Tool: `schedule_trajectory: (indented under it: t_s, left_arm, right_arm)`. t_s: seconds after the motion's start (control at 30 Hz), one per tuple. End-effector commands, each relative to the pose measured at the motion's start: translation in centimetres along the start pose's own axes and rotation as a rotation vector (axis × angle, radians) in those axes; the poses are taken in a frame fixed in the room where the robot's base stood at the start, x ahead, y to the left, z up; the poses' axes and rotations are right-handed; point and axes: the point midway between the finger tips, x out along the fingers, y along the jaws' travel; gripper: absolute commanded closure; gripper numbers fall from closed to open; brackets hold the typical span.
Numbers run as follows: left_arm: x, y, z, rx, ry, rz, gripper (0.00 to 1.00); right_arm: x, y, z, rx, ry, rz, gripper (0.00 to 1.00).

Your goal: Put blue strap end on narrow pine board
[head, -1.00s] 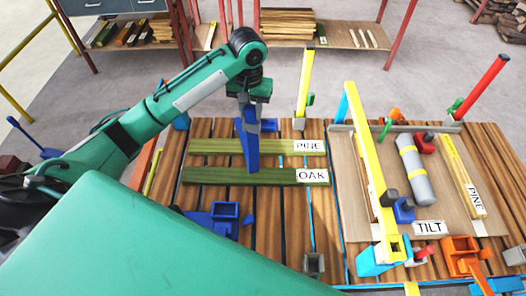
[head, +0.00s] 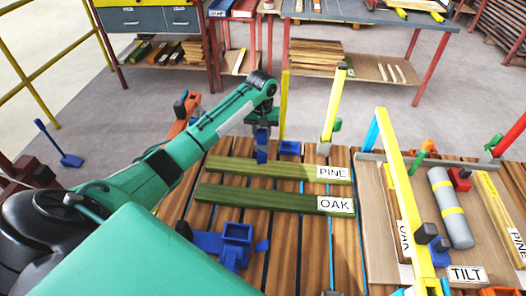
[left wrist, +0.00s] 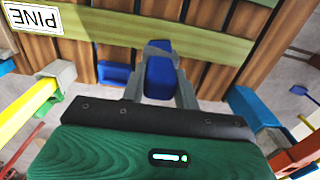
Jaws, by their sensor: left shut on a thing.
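The narrow pine board (head: 265,167), pale green with a PINE label, lies flat on the slatted bench. It also shows across the top of the left wrist view (left wrist: 215,38). My left gripper (head: 262,145) is beyond the board's far edge, left of its label. It is shut on the blue strap end (left wrist: 159,78), which sits between the two grey fingers in the left wrist view. The blue piece reaches toward the board's far edge; whether it touches the board I cannot tell. My right gripper is in neither view.
The darker oak board (head: 250,198) lies nearer, parallel to the pine. A blue clamp body (head: 236,240) stands in front of it. A small blue block (head: 290,148) and a yellow upright (head: 336,105) stand at the far edge. A plywood panel (head: 385,250) with clamps fills the right.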

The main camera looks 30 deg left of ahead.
Motion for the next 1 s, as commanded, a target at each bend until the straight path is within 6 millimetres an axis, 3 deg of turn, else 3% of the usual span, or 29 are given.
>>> schedule_trajectory:
  t_s: [0.13, 0.37, 0.63, 1.0]
  left_arm:
    - [3.0, 0.0, 0.1, 0.001, -0.002, -0.001, 0.95]
    - [4.7, 0.1, 0.0, 0.001, 0.001, 0.001, 0.95]
    - [8.4, 0.0, 0.1, 0.000, -0.001, -0.001, 0.95]
    - [8.8, 0.1, 0.0, 0.001, 0.001, 0.001, 0.95]
  right_arm:
    - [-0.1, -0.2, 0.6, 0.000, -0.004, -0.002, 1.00]
    - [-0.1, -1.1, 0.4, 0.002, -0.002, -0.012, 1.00]
    - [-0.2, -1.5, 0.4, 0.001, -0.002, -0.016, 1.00]
    - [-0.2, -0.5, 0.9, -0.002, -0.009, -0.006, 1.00]
